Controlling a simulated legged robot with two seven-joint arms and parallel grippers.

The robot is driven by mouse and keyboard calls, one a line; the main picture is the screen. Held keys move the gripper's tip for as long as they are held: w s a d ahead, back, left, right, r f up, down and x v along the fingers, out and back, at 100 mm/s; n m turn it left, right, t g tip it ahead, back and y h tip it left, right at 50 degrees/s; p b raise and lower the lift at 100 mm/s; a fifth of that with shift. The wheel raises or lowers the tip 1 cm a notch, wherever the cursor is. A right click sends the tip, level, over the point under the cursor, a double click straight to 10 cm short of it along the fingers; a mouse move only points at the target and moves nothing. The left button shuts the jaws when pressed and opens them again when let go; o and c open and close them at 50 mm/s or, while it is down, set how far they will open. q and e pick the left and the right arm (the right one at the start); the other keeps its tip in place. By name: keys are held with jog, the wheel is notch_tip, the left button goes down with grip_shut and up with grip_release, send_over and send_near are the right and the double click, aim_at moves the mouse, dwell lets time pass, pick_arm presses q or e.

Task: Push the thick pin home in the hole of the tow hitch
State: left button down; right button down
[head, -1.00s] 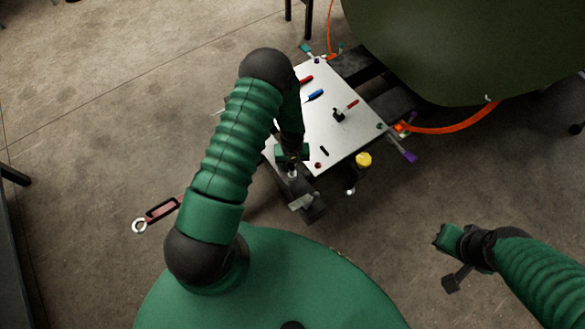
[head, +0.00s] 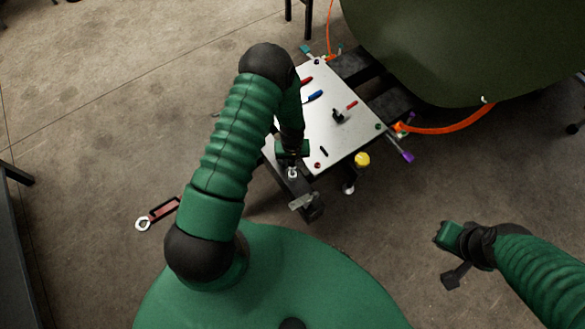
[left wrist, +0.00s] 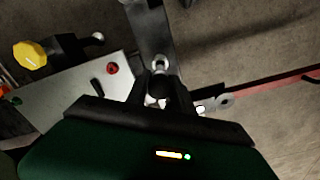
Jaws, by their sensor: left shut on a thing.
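The tow hitch (head: 303,192) is a dark bar sticking out from the near edge of the cart. It also shows in the left wrist view (left wrist: 152,28). My left gripper (head: 292,162) is low over the hitch. In the left wrist view its dark fingers (left wrist: 160,92) are close together around a small dark and silvery piece, which I take for the thick pin (left wrist: 158,84). A bright silver ring (left wrist: 160,62) shows just beyond the fingertips. The fingers hide the hole and how deep the pin sits. My right gripper (head: 452,258) is far off to the right, over bare floor; its jaw opening is unclear.
The cart's pale top (head: 345,140) carries a blue tool (head: 313,97) and red tools. A yellow knob (head: 362,160) stands by its near right corner. A red bar with a ring end (head: 143,223) is at the left. A large green body (head: 460,50) overhangs the back right.

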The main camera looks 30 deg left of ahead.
pick_arm(q)
jog(key=shift+r+p, duration=0.5)
jog(key=shift+r, duration=0.2)
notch_tip(320, 180, up, 3)
jog(key=p, duration=0.2)
jog(key=shift+r+p, duration=0.1)
jog(key=shift+p, duration=0.3)
